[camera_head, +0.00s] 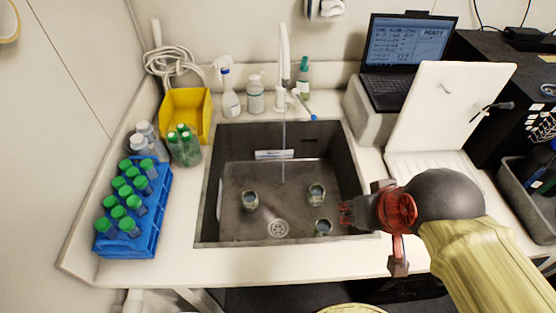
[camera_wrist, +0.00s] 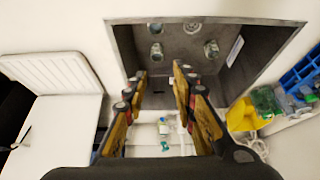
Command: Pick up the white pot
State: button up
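I cannot make out a clearly white pot in either view. Three small, greyish, glassy pots stand apart in the dark sink (camera_head: 235,180): a left pot (camera_head: 250,200), a right pot (camera_head: 316,194) and a front pot (camera_head: 323,227). They also show near the top of the wrist view, one of them at the right (camera_wrist: 211,48). My gripper (camera_head: 348,214) is at the sink's right side in the head view, to the right of the front pot. In the wrist view my gripper (camera_wrist: 160,75) has its fingers spread, with nothing held between them.
A tap (camera_head: 283,70) stands behind the sink, with bottles beside it. A yellow bin (camera_head: 187,112) and a blue rack (camera_head: 152,225) of green-capped bottles stand left. A white device with a raised lid (camera_head: 452,105) and a laptop (camera_head: 405,55) stand right.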

aim_at(249, 199)
jog(key=k+j+z, duration=0.15)
jog(key=z, duration=0.2)
jog(key=k+j+z, duration=0.15)
jog(key=z, duration=0.2)
jog(key=k+j+z, duration=0.2)
jog(key=z, duration=0.15)
